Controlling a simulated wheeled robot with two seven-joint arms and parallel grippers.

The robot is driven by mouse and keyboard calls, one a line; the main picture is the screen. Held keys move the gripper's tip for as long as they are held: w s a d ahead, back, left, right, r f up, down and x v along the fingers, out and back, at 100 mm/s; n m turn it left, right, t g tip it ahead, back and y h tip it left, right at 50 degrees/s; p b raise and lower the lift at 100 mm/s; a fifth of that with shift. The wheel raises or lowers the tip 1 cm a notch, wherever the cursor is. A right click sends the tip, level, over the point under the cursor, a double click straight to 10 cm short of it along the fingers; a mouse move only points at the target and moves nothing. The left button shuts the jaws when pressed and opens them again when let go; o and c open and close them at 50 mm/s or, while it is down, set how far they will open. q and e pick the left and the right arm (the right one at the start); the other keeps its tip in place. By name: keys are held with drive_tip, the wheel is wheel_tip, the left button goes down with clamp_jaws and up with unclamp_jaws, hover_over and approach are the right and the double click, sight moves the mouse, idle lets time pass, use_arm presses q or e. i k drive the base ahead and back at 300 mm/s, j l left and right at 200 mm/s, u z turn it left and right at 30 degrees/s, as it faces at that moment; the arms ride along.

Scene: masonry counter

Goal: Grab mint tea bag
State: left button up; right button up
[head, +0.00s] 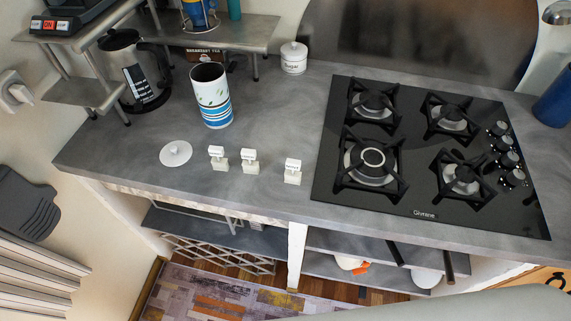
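Three small white items, which look like tea bags with tags, stand in a loose row on the grey counter (120,165). They are a left one (217,159), a middle one (249,162) and a right one (292,171) close to the cooktop. Their labels are too small to read, so I cannot tell which is mint. A tall white canister (212,98) with blue bands and a leaf pattern stands open behind them. A round white lid (175,153) lies flat to their left. Neither of my grippers is in view.
A black gas cooktop (428,205) fills the right side. A kettle (134,72), a metal shelf (215,37), a tea box (206,55) and a small lidded sugar jar (293,58) stand at the back. The counter left of the lid is clear. Open shelves (262,241) lie below.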

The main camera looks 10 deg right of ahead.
sight(293, 177)
drive_tip(key=i+j+z, duration=0.1)
drive_tip(key=j+z, duration=0.25)
drive_tip(key=j, duration=0.15)
drive_tip(key=j+z, duration=0.35)
drive_tip(key=j, duration=0.2)
